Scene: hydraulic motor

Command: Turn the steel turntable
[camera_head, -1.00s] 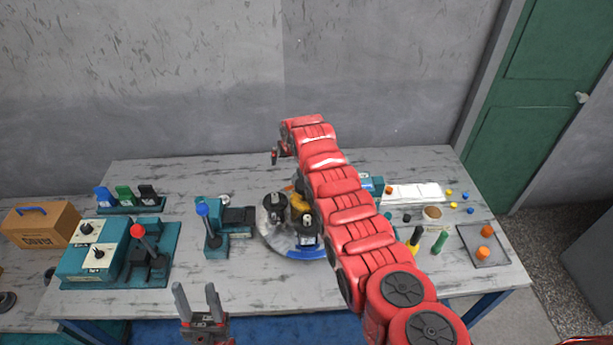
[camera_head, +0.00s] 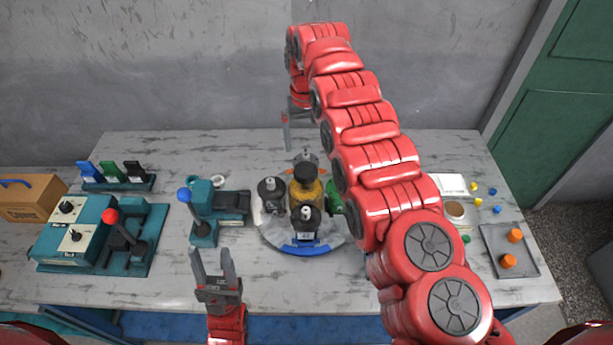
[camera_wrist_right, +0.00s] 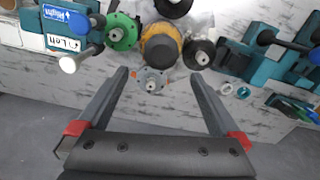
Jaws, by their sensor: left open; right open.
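The steel turntable (camera_head: 268,226) lies mid-table in the head view, with a blue marked strip (camera_head: 302,249) on its front rim. In the right wrist view the grey part (camera_wrist_right: 151,80) appears between the fingers. My right gripper (camera_head: 286,130) is open and empty behind the turntable, fingers pointing down, apart from it. My left gripper (camera_head: 212,252) is open and empty at the table's front edge.
A teal lever unit with a blue knob (camera_head: 184,195) stands left of the turntable. A control box (camera_head: 70,235) and red-knobbed lever (camera_head: 111,216) stand farther left. A grey tray (camera_head: 495,240) with orange pieces lies right. A wall is behind the table.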

